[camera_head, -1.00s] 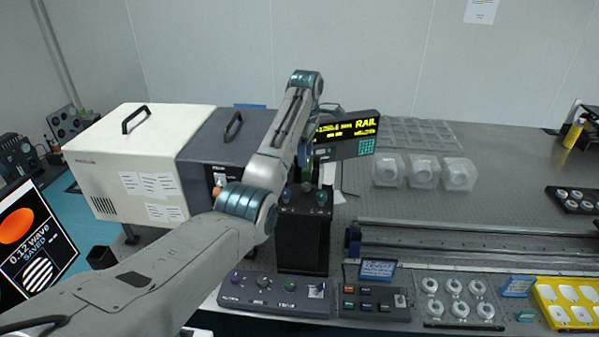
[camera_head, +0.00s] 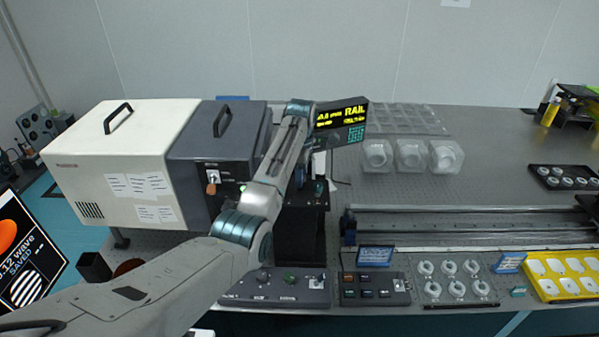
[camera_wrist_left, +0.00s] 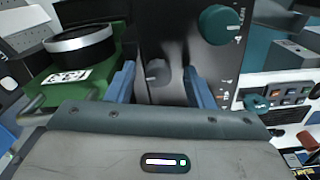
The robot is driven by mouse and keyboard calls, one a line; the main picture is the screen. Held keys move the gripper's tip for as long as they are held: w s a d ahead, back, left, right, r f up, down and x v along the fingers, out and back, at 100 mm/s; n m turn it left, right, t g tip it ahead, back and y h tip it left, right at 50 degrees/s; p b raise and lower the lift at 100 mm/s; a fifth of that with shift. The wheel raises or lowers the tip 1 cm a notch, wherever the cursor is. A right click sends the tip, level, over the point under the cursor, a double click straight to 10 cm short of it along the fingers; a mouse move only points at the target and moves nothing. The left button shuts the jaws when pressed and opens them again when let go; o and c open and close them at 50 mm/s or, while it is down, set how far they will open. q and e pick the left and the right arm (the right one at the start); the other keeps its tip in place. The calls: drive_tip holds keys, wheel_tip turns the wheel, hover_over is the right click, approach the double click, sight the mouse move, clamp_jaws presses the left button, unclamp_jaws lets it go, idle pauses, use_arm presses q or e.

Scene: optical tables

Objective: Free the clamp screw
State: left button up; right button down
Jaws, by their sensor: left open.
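My left gripper (camera_wrist_left: 162,88) is open, with its two blue fingers on either side of a small grey knob (camera_wrist_left: 157,72) on a dark panel. The knob may be the clamp screw; I cannot tell whether the fingers touch it. A larger green knob (camera_wrist_left: 220,24) with white marks sits on the same panel, to the upper right. In the head view my left arm reaches over a black upright box (camera_head: 293,240), and its own wrist hides most of the gripper. My right gripper is not in view.
A white and dark grey housing (camera_head: 120,150) stands left of the arm. A display reading RAIL (camera_head: 342,120) is behind the wrist. A control panel (camera_head: 275,290) lies in front. A long rail (camera_head: 470,228) and trays of optics (camera_head: 455,285) occupy the right.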

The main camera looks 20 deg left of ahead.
use_arm(q)
drive_tip(key=shift+a, duration=0.2)
drive_tip(key=c, duration=1)
